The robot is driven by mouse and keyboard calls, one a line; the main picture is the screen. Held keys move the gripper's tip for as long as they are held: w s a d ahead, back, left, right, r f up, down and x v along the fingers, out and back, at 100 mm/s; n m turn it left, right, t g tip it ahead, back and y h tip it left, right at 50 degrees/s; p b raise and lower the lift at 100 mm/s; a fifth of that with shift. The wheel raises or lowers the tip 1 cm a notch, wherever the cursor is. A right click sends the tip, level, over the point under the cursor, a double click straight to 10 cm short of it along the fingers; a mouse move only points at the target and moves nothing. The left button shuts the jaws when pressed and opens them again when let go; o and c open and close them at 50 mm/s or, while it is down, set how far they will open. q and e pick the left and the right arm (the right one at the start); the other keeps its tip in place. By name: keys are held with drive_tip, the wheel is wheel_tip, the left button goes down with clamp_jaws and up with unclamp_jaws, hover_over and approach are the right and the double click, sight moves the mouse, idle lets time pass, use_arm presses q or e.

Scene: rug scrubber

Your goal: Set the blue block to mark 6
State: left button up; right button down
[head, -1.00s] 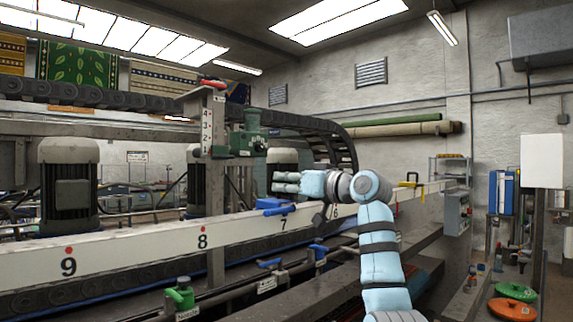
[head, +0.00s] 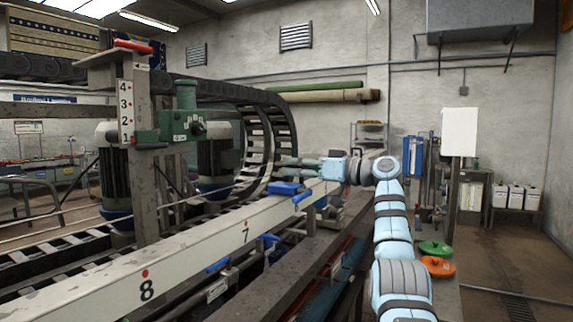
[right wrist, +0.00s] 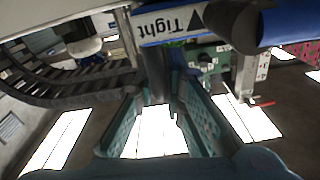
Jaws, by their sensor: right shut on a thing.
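The blue block (head: 286,188) sits on the pale rail (head: 190,240), with its blue lever on the near side. It is past mark 7 (head: 245,235), on the side away from mark 8 (head: 147,290); mark 6 cannot be read now. My right gripper (head: 292,163) is at the block, its fingers pointing left. In the right wrist view its fingers (right wrist: 165,105) close around a dark upright part beside a plate reading "Tight" (right wrist: 180,24). A blue lever (right wrist: 290,27) shows at upper right. The exact contact is partly hidden. My left gripper is out of view.
A post with a height scale (head: 125,115) and a green clamp (head: 180,130) stands behind the rail at left. A black cable chain (head: 270,135) curves behind the block. Blue-handled valves (head: 218,264) line the near side. Open floor lies at right.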

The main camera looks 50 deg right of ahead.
drive_tip(key=c, duration=1.7)
unclamp_jaws()
drive_tip(key=shift+w, duration=0.1)
drive_tip(key=s, duration=0.5)
drive_tip(key=s+d, duration=0.1)
drive_tip(key=s, duration=0.1)
drive_tip(key=shift+s, duration=0.35)
drive_tip(key=shift+w, duration=0.15)
drive_tip(key=shift+d, duration=0.1)
